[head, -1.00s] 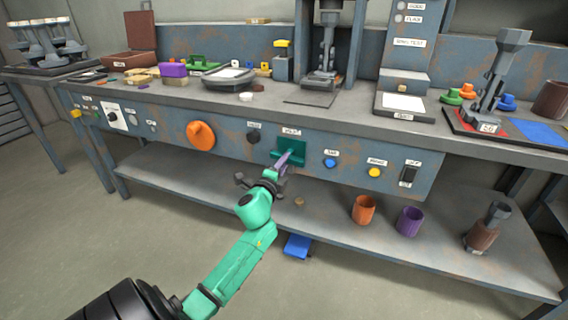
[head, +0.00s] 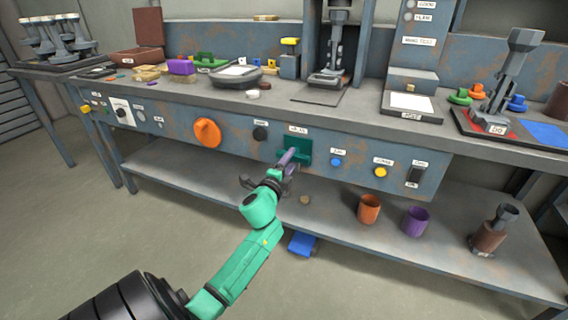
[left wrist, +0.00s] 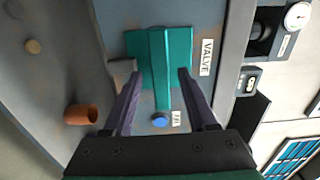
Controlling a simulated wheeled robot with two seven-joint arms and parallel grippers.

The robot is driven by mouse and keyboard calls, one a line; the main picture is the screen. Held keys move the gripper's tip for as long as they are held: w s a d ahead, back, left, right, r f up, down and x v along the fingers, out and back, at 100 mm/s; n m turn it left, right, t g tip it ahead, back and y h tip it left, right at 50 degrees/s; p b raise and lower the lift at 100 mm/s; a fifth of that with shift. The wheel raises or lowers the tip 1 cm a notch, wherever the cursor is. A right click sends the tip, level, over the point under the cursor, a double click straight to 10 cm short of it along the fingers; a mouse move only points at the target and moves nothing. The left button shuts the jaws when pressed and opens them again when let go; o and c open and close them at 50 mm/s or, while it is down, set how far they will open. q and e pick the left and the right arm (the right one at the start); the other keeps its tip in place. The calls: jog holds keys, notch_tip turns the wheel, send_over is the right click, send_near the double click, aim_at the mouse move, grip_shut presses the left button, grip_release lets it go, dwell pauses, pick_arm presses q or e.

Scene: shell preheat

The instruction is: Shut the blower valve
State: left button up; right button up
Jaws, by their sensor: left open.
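The valve (head: 306,145) is a teal plate with a teal lever on the front panel of the bench, under a label. In the left wrist view the valve plate (left wrist: 176,45) lies ahead, beside a VALVE label, and its straight lever (left wrist: 158,75) runs up and down the picture between the fingers. My left gripper (head: 289,157), with purple fingers, is in front of the valve and partly covers it in the head view. In the left wrist view the gripper (left wrist: 159,74) is open, one finger on each side of the lever, with gaps visible. My right gripper is not in view.
Along the panel are an orange knob (head: 207,132), a black knob (head: 261,132), a blue button (head: 336,163), a yellow button (head: 380,172) and a black switch (head: 414,176). An orange cup (head: 369,209) and a purple cup (head: 416,221) stand on the lower shelf.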

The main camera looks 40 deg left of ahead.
pick_arm(q)
jog(key=p+v, duration=0.1)
jog(key=v, duration=1.3)
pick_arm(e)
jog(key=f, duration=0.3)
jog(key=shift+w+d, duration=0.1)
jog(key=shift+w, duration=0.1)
